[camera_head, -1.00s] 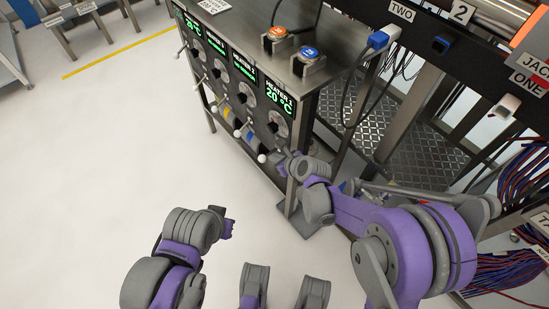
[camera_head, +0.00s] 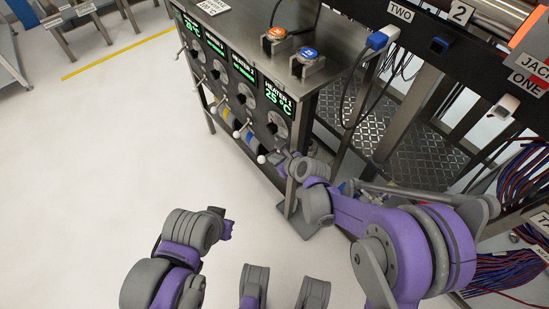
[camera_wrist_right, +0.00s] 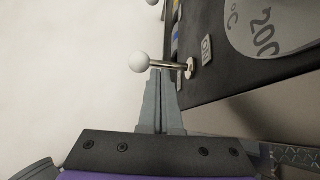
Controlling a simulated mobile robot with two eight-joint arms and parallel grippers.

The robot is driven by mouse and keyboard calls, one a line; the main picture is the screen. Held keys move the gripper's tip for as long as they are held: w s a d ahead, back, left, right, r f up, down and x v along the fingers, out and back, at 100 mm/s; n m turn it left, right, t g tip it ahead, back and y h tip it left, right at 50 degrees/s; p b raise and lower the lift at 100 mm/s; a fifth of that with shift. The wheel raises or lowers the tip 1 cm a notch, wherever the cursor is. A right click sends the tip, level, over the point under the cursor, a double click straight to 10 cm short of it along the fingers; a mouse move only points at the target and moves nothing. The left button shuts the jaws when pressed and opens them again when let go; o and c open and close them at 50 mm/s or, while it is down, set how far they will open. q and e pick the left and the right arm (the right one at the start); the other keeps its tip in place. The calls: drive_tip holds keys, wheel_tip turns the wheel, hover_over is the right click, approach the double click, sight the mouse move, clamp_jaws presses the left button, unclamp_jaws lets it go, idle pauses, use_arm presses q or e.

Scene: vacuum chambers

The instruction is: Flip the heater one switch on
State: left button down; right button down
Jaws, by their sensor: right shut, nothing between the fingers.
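The heater one unit (camera_head: 277,103) is the nearest unit at the right end of the dark panel in the head view. Its green display reads 25 °C. Its switch, a metal lever with a white ball tip (camera_head: 262,158), sticks out low on the panel. In the right wrist view the white ball (camera_wrist_right: 138,62) and its shaft cross just above my fingers, with an ON label (camera_wrist_right: 206,50) beside the lever's base. My right gripper (camera_wrist_right: 160,74) is shut and empty, its fingertips at the lever's shaft, seemingly touching it.
Several similar heater units with white-tipped levers, such as this one (camera_head: 237,134), run along the panel to the left. The floor (camera_head: 110,160) left of the panel is clear.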

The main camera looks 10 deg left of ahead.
use_arm(q)
drive_tip(key=shift+r, duration=0.15)
use_arm(e)
drive_tip(key=shift+r, duration=0.2)
drive_tip(key=shift+r+p, duration=0.5)
drive_tip(key=shift+r, duration=0.15)
use_arm(q)
drive_tip(key=shift+r, duration=0.45)
drive_tip(key=shift+f, duration=0.1)
use_arm(e)
drive_tip(key=shift+f, duration=0.15)
